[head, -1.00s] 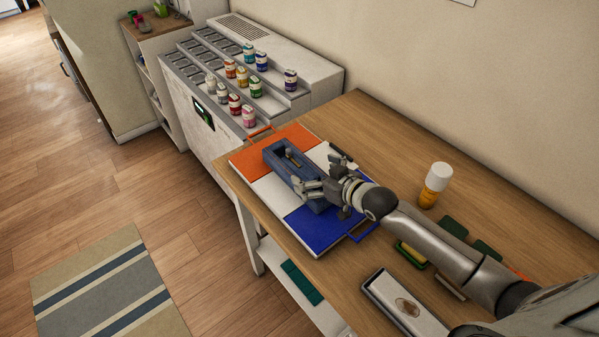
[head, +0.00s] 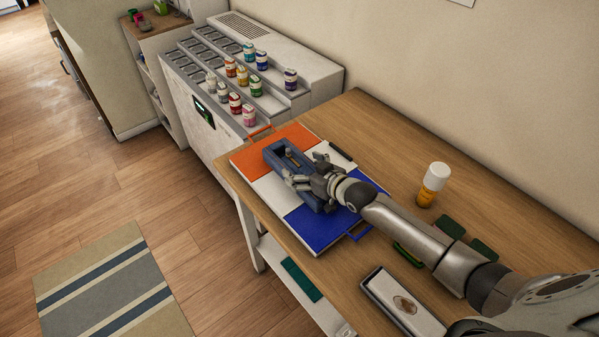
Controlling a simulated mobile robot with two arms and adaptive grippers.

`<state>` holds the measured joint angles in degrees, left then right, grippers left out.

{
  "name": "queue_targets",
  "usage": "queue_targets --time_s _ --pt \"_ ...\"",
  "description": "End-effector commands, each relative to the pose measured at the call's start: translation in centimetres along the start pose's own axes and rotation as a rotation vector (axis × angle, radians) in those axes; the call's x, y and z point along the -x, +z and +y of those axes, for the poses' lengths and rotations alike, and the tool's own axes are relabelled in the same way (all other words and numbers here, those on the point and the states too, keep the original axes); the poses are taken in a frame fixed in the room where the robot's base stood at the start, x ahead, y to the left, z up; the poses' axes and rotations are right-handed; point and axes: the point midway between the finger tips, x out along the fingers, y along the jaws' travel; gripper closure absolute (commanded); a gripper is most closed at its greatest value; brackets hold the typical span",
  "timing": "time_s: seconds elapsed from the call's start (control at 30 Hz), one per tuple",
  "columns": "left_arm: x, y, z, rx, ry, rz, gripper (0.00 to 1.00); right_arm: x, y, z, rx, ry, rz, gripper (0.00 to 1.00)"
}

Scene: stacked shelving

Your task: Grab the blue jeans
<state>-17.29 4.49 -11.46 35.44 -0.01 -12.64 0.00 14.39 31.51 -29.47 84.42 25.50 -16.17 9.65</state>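A blue, oblong, box-like item (head: 274,151) with a dark recess lies on an orange, white and blue board on the table. It is the only thing near the board that could be the blue jeans; I cannot make out cloth for sure. A small yellowish piece shows in its recess. My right gripper (head: 307,170) is over the item's right side, its fingers spread apart. The hand hides part of the item, and I cannot tell whether the fingers touch it. My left gripper is not in view.
The board (head: 278,140) has an orange handle and a blue handle. A white-capped orange bottle (head: 433,185) stands to the right on the table (head: 380,130). A pale tray (head: 402,303) lies at the front. A stepped rack (head: 275,102) with several small bottles stands behind left.

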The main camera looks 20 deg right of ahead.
Motion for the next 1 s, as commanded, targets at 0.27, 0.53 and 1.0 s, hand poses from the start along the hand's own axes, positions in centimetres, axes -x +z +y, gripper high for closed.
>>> queue_targets --time_s 0.27,0.53,1.0 --pt "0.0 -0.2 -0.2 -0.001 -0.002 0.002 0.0 0.0 0.1 0.0 -0.001 0.0 -0.001 0.51" --pt "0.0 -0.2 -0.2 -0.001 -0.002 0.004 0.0 0.1 0.0 0.0 -0.001 0.0 -0.004 0.51" --pt "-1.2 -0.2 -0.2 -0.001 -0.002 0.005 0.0 2.4 -6.1 -3.2 -0.002 -0.006 0.008 0.51"
